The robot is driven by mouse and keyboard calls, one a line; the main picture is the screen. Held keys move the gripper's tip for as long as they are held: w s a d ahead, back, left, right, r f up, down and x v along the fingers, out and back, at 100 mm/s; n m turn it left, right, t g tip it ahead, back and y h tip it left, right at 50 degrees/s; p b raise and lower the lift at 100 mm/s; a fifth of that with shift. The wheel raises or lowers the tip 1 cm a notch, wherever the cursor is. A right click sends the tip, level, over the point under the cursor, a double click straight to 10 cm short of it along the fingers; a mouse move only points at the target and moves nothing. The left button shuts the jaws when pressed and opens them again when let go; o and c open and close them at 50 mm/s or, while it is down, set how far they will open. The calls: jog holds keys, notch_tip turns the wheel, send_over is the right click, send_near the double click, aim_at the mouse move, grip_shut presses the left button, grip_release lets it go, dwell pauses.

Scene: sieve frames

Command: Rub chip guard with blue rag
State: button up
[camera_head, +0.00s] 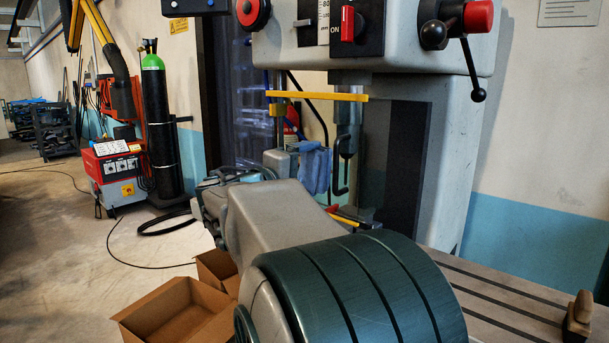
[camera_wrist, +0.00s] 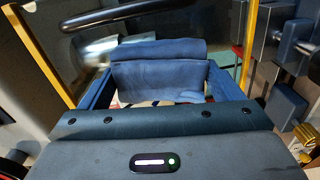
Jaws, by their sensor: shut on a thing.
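The chip guard (camera_head: 318,97) is a yellow frame in front of the drill press spindle. Its yellow side bars show at the left and right edges of the wrist view (camera_wrist: 250,45). The blue rag (camera_head: 314,167) hangs bunched within the frame's outline in the head view, left of the spindle. In the wrist view the rag (camera_wrist: 158,76) lies folded across my gripper (camera_wrist: 160,84), which is shut on it. The rag is between the two side bars. I cannot tell whether it touches the guard. My arm hides the guard's lower part in the head view.
The drill press (camera_head: 450,110) stands behind the guard, with its spindle (camera_head: 347,140) and a handle close by. Open cardboard boxes (camera_head: 180,312) are at lower left. A wooden-handled brush (camera_head: 578,318) lies on the slotted table (camera_head: 500,295). A welder (camera_head: 118,170) and gas cylinder (camera_head: 157,125) stand farther left.

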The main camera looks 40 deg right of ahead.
aim_at(310, 155)
jog(key=shift+r, duration=0.75)
jog(key=shift+w+r+p, duration=0.9)
jog(key=shift+w+r, duration=0.05)
jog(key=shift+w, duration=3)
jog(key=shift+s+b, duration=2.75)
jog(key=shift+s, duration=1.35)
jog(key=a+b, duration=0.1)
jog(key=a, duration=0.5)
jog(key=shift+s, duration=0.15)
